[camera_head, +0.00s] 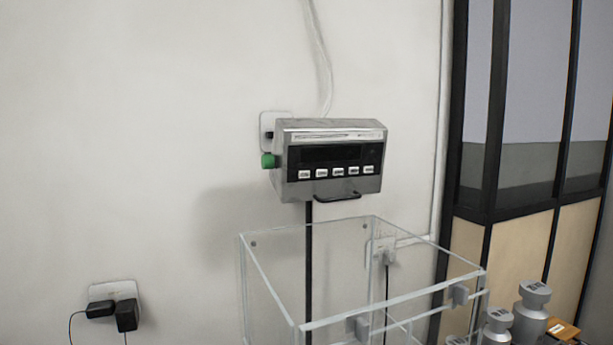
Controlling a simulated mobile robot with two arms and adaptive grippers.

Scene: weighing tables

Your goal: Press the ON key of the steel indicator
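The steel indicator (330,160) is mounted on a dark post in front of the wall, near the middle of the head view. Its display (331,153) is dark. A row of several small white keys (337,172) runs below the display; their labels are too small to read, so I cannot tell which is the ON key. A green knob or plug (268,161) sticks out of its left side, and a black handle-like bar (338,196) is below its front. Neither of my grippers shows in this view.
A clear open-topped box (268,262) stands below and in front of the indicator. Several grey metal weights (531,307) stand at the lower right. A wall socket with black plugs (113,309) is at the lower left. The space left of the indicator is free.

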